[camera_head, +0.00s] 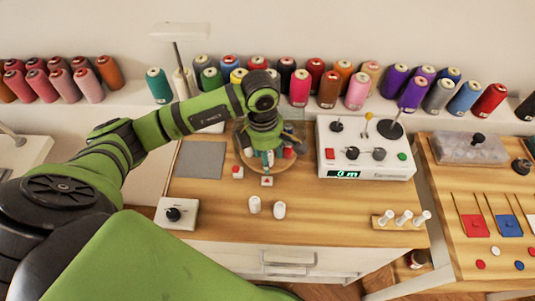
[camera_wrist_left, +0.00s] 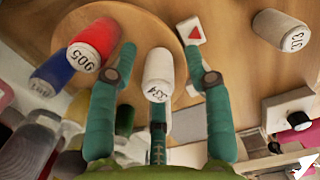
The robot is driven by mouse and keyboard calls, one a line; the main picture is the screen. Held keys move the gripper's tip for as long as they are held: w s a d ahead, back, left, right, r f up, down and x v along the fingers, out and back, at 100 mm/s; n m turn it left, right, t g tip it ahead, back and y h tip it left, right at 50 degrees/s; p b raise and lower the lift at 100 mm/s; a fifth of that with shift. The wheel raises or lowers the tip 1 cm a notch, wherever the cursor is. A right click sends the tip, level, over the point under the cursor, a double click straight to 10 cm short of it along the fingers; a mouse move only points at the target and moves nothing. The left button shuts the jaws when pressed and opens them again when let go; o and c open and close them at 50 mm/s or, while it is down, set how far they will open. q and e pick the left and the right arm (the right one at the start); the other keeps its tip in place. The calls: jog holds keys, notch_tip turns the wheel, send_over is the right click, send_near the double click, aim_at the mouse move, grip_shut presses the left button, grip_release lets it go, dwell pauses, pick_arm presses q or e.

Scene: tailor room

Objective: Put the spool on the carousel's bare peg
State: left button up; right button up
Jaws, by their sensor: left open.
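In the head view, my left gripper (camera_head: 267,162) reaches down over the round wooden carousel (camera_head: 244,155). In the left wrist view, its teal fingers (camera_wrist_left: 162,58) are open, one on each side of a white spool (camera_wrist_left: 158,70) marked 334. This spool appears upright over the carousel disc (camera_wrist_left: 140,18); its lower end is hidden, so I cannot tell whether it sits on a peg. A red spool (camera_wrist_left: 95,38) marked 905 and a blue spool (camera_wrist_left: 52,72) stand beside it. No bare peg is clearly visible. My right gripper is out of view.
White spools (camera_head: 254,204) (camera_head: 279,210) stand on the table in front of the carousel. A red-triangle marker (camera_head: 267,181) sits at its front edge. A control box (camera_head: 365,165) is to the right, a knob box (camera_head: 176,214) front left, and a white-spool rack (camera_head: 402,219) front right.

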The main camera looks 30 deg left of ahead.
pick_arm(q)
notch_tip(320, 180, up, 12)
jog(key=shift+s+a, duration=0.15)
jog(key=shift+a, duration=0.25)
